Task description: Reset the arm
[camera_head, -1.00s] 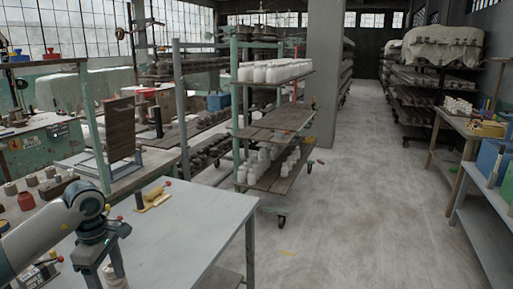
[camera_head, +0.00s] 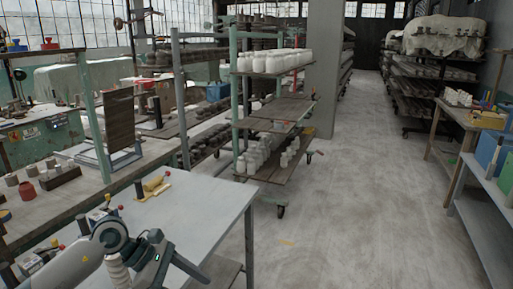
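My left arm comes in from the bottom left, low over the near grey table (camera_head: 190,215). Its dark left gripper (camera_head: 172,270) is at the lower left, close to the table top. The fingers are dark and partly cut off by the bottom edge, so I cannot tell whether they are open or shut. A pale ridged upright piece (camera_head: 118,271) shows just left of the gripper; I cannot tell whether they touch. My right gripper is not in view.
A yellow tool (camera_head: 156,184) lies at the table's back edge. A shelf rack with white bottles (camera_head: 272,63) stands beyond. A workbench with a red pot (camera_head: 28,191) is at the left. A blue box (camera_head: 490,148) sits on the right bench. The middle floor is clear.

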